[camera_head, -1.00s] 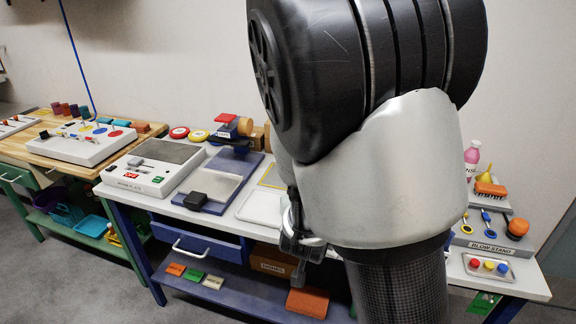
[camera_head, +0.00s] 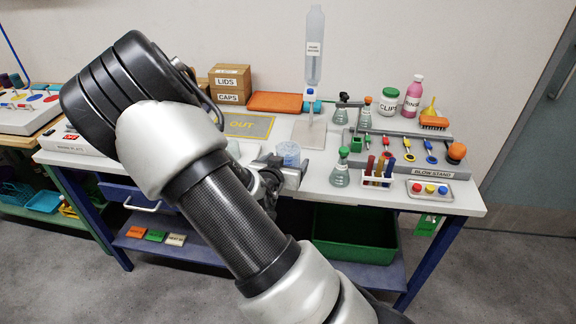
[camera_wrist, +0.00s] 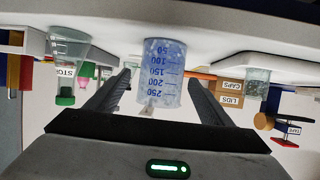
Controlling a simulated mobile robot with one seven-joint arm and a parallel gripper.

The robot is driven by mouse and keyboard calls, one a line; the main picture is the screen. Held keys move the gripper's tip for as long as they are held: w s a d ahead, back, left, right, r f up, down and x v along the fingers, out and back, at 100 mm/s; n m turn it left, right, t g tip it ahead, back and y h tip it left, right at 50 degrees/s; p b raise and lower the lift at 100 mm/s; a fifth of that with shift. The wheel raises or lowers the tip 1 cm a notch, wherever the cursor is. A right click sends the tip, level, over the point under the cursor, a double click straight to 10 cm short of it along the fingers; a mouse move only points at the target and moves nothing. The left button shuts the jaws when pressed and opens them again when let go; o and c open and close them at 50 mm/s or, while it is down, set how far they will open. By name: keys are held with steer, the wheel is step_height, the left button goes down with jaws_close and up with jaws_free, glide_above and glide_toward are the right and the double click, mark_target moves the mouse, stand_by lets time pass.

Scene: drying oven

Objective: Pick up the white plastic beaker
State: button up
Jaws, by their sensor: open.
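The beaker (camera_head: 288,154) stands on the white bench in the head view, translucent and bluish-white. In the wrist view, which is upside down, the beaker (camera_wrist: 162,75) shows blue volume marks from 50 to 250. My gripper (camera_wrist: 158,84) is open, with one dark finger on each side of the beaker and a small gap visible on both sides. In the head view my gripper (camera_head: 284,174) is low in front of the beaker, and my arm hides part of it.
Right of the beaker are a green-stoppered flask (camera_head: 340,172), a test tube rack (camera_head: 378,175) and the blow stand (camera_head: 432,171). A dispenser bottle (camera_head: 314,48) stands behind on a pale base. Boxes labelled LIDS and CAPS (camera_head: 229,83) stand at the back. A green bin (camera_head: 355,235) sits below.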

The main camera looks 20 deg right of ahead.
mark_target(291, 154)
steer(key=x, duration=0.6)
steer(key=shift+w+d+f+b, duration=0.15)
steer(key=shift+w+b, duration=0.15)
steer(key=c, duration=1.3)
steer(key=shift+o, duration=0.2)
step_height(291, 154, up, 14)
steer(key=p, duration=0.5)
